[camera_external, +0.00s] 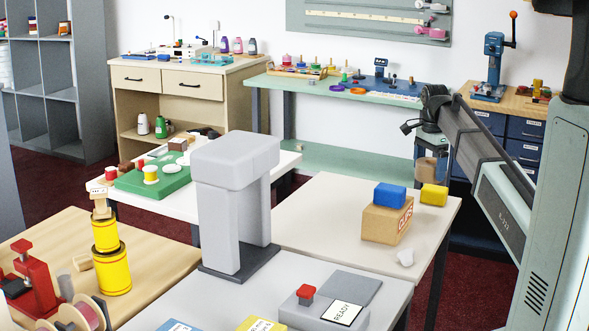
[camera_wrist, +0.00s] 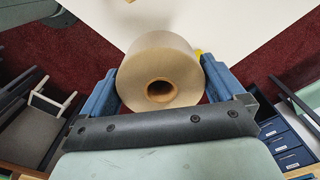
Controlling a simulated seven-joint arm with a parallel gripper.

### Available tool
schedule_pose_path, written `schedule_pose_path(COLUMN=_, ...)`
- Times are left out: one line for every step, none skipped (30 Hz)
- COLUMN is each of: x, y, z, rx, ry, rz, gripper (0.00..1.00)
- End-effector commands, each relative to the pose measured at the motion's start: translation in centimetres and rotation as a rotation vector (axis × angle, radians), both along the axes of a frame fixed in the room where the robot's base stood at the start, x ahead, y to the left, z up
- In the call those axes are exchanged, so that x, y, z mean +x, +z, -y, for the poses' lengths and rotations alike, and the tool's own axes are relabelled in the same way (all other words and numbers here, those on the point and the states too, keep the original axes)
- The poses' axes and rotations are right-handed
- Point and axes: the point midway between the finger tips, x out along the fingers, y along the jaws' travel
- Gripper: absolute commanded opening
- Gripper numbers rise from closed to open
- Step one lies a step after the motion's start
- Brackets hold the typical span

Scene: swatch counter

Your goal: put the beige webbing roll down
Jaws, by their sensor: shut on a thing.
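The beige webbing roll (camera_wrist: 155,55) is in the wrist view, with its round end and brown core hole facing the camera. My gripper (camera_wrist: 161,76) is shut on it, one blue finger at each side. In the external view my gripper (camera_external: 432,158) hangs from the arm beyond the far right corner of the white table (camera_external: 330,205). A small tan shape there appears to be the roll, partly hidden. In the wrist view, dark red floor shows on both sides of the roll and the pale table top lies beyond it.
A yellow block (camera_external: 433,195) stands near the white table's far right corner. The table's left part is bare. Blue drawers (camera_external: 525,140) stand at the right.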

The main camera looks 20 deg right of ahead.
Motion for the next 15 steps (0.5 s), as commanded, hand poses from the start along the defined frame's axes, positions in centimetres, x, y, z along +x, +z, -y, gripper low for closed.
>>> schedule_pose_path(x=0.0, y=-0.6, z=0.0, rx=0.000, ry=0.000, rz=0.000, gripper=0.59)
schedule_pose_path(x=0.0, y=-0.8, z=0.0, rx=0.000, ry=0.000, rz=0.000, gripper=0.59)
schedule_pose_path(x=0.0, y=-1.1, z=0.0, rx=0.000, ry=0.000, rz=0.000, gripper=0.59)
schedule_pose_path(x=0.0, y=-1.3, z=0.0, rx=0.000, ry=0.000, rz=0.000, gripper=0.59)
schedule_pose_path(x=0.0, y=-1.5, z=0.0, rx=0.000, ry=0.000, rz=0.000, gripper=0.59)
schedule_pose_path(x=0.0, y=-1.7, z=0.0, rx=0.000, ry=0.000, rz=-0.001, gripper=0.59)
schedule_pose_path(x=0.0, y=-2.0, z=0.0, rx=0.000, ry=-0.001, rz=-0.001, gripper=0.59)
schedule_pose_path(x=0.0, y=-2.2, z=0.0, rx=0.000, ry=-0.001, rz=-0.001, gripper=0.59)
schedule_pose_path(x=0.0, y=-2.6, z=0.0, rx=0.000, ry=-0.001, rz=0.000, gripper=0.59)
schedule_pose_path(x=0.0, y=-3.0, z=0.0, rx=0.000, ry=-0.001, rz=0.000, gripper=0.59)
schedule_pose_path(x=0.0, y=-3.4, z=0.0, rx=0.000, ry=-0.001, rz=-0.001, gripper=0.59)
schedule_pose_path(x=-0.1, y=-4.1, z=-0.1, rx=0.000, ry=-0.001, rz=-0.002, gripper=0.59)
schedule_pose_path(x=-0.1, y=-4.5, z=-0.1, rx=0.000, ry=-0.001, rz=-0.002, gripper=0.59)
schedule_pose_path(x=-0.1, y=-5.0, z=-0.1, rx=0.000, ry=-0.001, rz=-0.001, gripper=0.59)
schedule_pose_path(x=-0.1, y=-5.6, z=-0.1, rx=0.000, ry=-0.001, rz=-0.001, gripper=0.59)
